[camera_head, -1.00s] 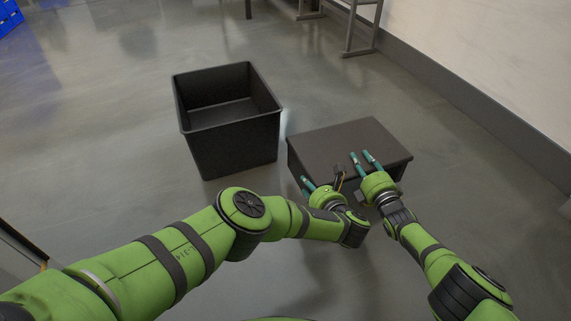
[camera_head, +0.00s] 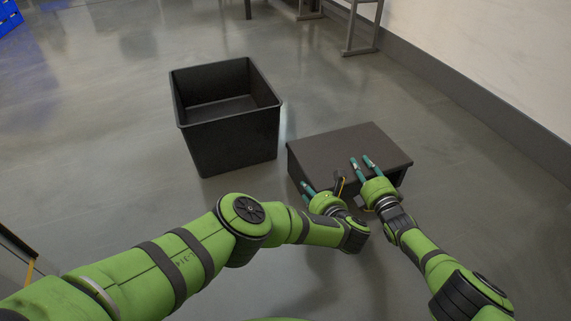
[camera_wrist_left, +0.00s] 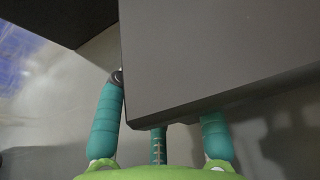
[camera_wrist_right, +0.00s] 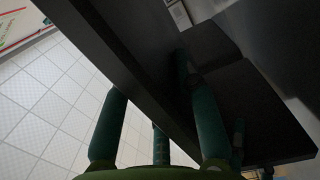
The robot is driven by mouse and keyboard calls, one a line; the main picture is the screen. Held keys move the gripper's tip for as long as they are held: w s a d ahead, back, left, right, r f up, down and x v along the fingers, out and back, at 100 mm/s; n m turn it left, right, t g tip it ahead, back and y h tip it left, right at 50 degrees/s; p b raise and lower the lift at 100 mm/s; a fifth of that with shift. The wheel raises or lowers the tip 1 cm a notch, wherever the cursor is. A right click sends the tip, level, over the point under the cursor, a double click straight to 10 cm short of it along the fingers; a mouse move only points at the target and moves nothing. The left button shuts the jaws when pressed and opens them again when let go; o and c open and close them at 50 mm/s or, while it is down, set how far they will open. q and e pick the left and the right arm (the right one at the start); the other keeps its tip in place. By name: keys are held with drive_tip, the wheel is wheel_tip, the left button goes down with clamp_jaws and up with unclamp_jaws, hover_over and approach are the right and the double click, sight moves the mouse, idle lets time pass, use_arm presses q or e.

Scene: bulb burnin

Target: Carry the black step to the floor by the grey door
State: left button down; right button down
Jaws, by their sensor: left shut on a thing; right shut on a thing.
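The black step (camera_head: 345,147) is a dark box-like block with a flat top, right of centre in the head view. My left gripper (camera_head: 321,186) is shut on its near left corner. In the left wrist view the step's edge (camera_wrist_left: 215,60) lies between the teal fingers (camera_wrist_left: 160,130). My right gripper (camera_head: 361,164) is shut on its near edge, with fingers over the top. The right wrist view shows the step's dark underside (camera_wrist_right: 245,105) beside the fingers (camera_wrist_right: 160,130). Whether the step touches the floor is unclear. I cannot make out a grey door.
An open black bin (camera_head: 228,150) stands on the floor just left of the step. A pale wall with a dark skirting (camera_head: 470,103) runs along the right. Grey metal legs (camera_head: 350,35) stand at the back, and a blue crate (camera_head: 10,15) is far left. Floor beyond the bin is clear.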

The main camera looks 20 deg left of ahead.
use_arm(q)
drive_tip(key=shift+a+f, duration=0.2)
drive_tip(key=shift+f, duration=0.2)
use_arm(e)
drive_tip(key=shift+w+a+r+y, duration=0.15)
drive_tip(key=shift+a+r+y, duration=0.15)
drive_tip(key=shift+r, duration=0.05)
use_arm(q)
drive_tip(key=c, duration=1)
unclamp_jaws()
drive_tip(key=shift+f, duration=0.15)
drive_tip(key=shift+c, duration=0.2)
use_arm(e)
drive_tip(key=c, duration=1.2)
unclamp_jaws()
drive_tip(key=shift+d+f, duration=0.1)
drive_tip(key=shift+f, duration=0.15)
use_arm(q)
drive_tip(key=shift+o, duration=1.2)
use_arm(e)
drive_tip(key=shift+o, duration=1.2)
use_arm(q)
drive_tip(key=shift+d+r, duration=0.1)
drive_tip(key=shift+r, duration=0.2)
use_arm(e)
drive_tip(key=shift+d+f, duration=0.1)
